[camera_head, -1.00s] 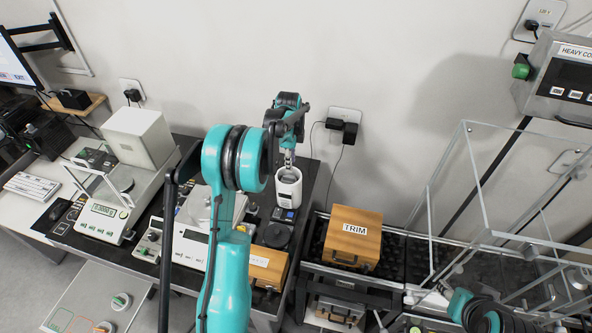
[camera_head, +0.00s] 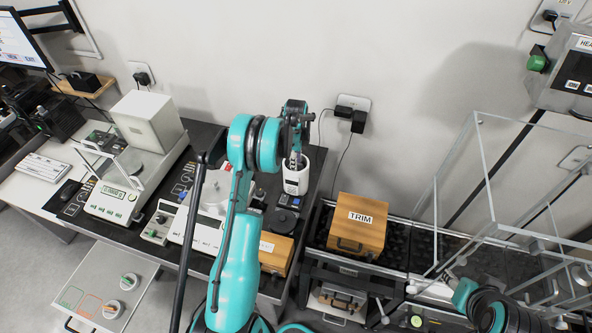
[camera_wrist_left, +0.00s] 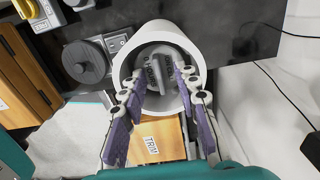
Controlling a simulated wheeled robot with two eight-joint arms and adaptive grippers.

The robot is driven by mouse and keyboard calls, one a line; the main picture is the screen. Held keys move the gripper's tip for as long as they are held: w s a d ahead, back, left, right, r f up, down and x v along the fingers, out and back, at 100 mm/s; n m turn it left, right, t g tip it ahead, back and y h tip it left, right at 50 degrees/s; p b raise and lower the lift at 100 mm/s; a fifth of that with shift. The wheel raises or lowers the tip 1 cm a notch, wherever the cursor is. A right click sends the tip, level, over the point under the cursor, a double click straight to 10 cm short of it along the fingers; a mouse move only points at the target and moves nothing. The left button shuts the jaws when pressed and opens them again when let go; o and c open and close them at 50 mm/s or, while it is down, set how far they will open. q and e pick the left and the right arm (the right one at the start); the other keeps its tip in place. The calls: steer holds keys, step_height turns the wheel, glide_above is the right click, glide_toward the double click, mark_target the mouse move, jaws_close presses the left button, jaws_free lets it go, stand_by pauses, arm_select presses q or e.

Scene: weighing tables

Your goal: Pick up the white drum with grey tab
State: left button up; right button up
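A white round pot-like body (camera_head: 296,181) with a thick rim stands upright at the back of the dark table. In the left wrist view its rim (camera_wrist_left: 190,45) surrounds a round grey piece with an upright grey tab (camera_wrist_left: 158,73). I cannot tell whether the drum is this body or a separate piece inside it. My left gripper (camera_wrist_left: 160,78) is open, its fingertips inside the rim, one on each side of the tab. In the head view the left gripper (camera_head: 296,163) points down into the opening. My right arm shows at the lower right; its fingers are not clear.
A wooden TRIM box (camera_head: 357,225) stands to the right of the pot. A balance (camera_head: 202,232) and a dark round disc (camera_wrist_left: 86,62) are beside it. The wall with a socket (camera_head: 352,107) is close behind. Clear panels (camera_head: 480,180) stand at the right.

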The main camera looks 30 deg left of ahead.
arm_select(q)
jaws_close()
